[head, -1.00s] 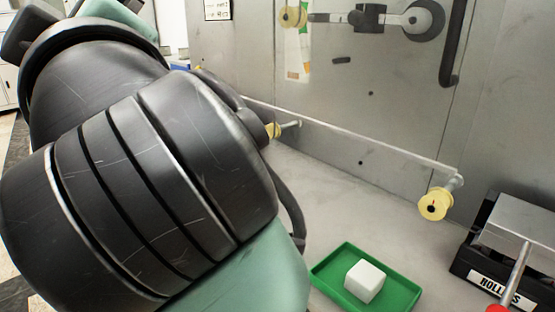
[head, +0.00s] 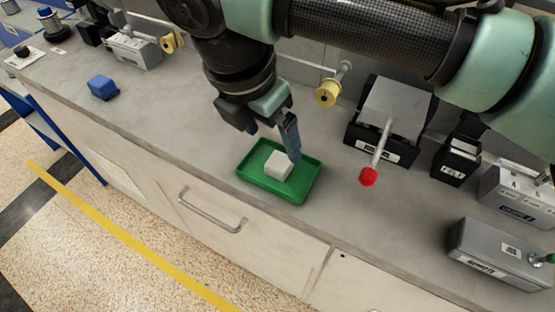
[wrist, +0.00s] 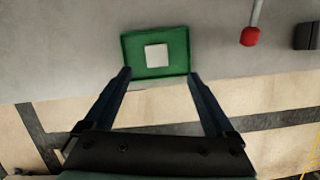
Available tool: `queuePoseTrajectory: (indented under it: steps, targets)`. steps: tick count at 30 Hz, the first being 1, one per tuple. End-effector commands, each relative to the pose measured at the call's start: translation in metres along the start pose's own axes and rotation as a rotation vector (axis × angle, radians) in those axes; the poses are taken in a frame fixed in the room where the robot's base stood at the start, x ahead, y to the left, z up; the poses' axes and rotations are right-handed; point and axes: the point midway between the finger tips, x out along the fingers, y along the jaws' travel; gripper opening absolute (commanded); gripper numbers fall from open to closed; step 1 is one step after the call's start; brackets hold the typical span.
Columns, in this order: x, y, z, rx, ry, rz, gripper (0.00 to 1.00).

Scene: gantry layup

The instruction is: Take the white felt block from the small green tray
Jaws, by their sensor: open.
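The small green tray (head: 291,190) lies on the grey counter near its front edge. The white felt block (head: 279,165) sits in it, near the middle. In the wrist view the block (wrist: 156,55) shows in the tray (wrist: 127,53), beyond my fingertips and between their lines. My gripper (head: 271,138) is open and empty, pointing down above the tray in the head view. In the wrist view both fingers of my gripper (wrist: 159,73) show spread apart, the tips near the tray's lower corners.
A lever device (head: 395,115) with a red-knobbed handle (head: 369,176) stands right of the tray. A black box marked FELT (head: 456,160) and grey boxes (head: 500,250) stand further right. A blue block (head: 103,87) lies far left. The counter left of the tray is clear.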

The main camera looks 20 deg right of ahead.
Motion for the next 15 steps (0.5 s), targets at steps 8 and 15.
queuePoseTrajectory:
  steps: [8, 15]
  targets:
    - [0.032, 0.001, 0.000, 0.001, -0.001, 0.003, 0.90]
    - [0.063, 0.005, 0.001, 0.001, -0.002, 0.001, 0.90]
